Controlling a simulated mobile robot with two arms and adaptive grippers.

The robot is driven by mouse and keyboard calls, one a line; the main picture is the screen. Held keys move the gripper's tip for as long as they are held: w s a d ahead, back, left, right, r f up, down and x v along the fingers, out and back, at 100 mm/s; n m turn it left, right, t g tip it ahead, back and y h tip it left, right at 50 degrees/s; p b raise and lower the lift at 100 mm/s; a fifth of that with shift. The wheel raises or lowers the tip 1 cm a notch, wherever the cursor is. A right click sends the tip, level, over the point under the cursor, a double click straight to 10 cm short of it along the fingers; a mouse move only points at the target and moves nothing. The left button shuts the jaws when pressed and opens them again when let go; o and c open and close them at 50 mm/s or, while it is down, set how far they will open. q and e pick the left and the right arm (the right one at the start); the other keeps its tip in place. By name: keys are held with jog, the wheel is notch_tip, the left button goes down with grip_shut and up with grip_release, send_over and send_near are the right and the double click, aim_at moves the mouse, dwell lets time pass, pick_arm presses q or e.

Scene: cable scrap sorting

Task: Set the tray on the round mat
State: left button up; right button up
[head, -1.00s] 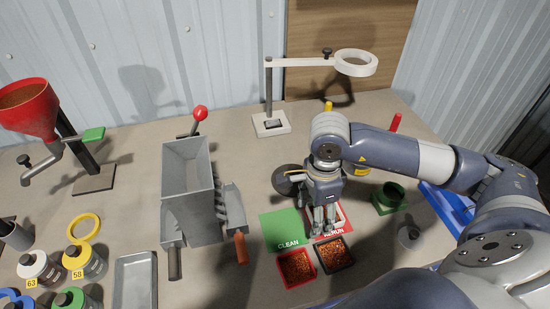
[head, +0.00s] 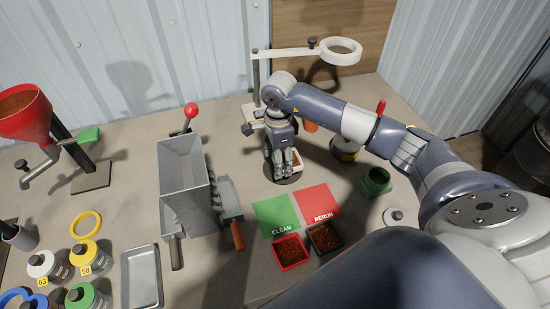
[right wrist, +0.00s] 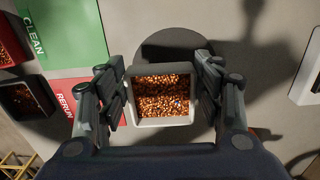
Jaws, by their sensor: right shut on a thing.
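The tray (right wrist: 135,112) is a small square one with a pale rim, filled with copper-coloured granules. My right gripper (right wrist: 164,96) is shut on it, one finger at each side; in the head view this gripper (head: 283,170) points down and mostly hides the tray. The round mat (right wrist: 165,46) is a dark grey disc. In the right wrist view the tray overlaps its lower part, and the disc shows beyond the tray's far edge. I cannot tell whether the tray touches the mat. My left gripper is not in view.
Green CLEAN (head: 272,215) and red RERUN (head: 318,200) squares lie in front, bare. A red tray (head: 278,260) and a black tray (head: 338,247) of granules stand below them. A grey hopper machine (head: 183,180) is at left, a ring-topped stand (head: 256,80) behind.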

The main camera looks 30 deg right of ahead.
jog(key=shift+w, duration=0.9)
notch_tip(320, 180, down, 3)
jog(key=shift+p, duration=1.1)
jog(key=shift+w+d+f, duration=0.1)
jog(key=shift+f, duration=0.4)
jog(key=o, duration=1.4)
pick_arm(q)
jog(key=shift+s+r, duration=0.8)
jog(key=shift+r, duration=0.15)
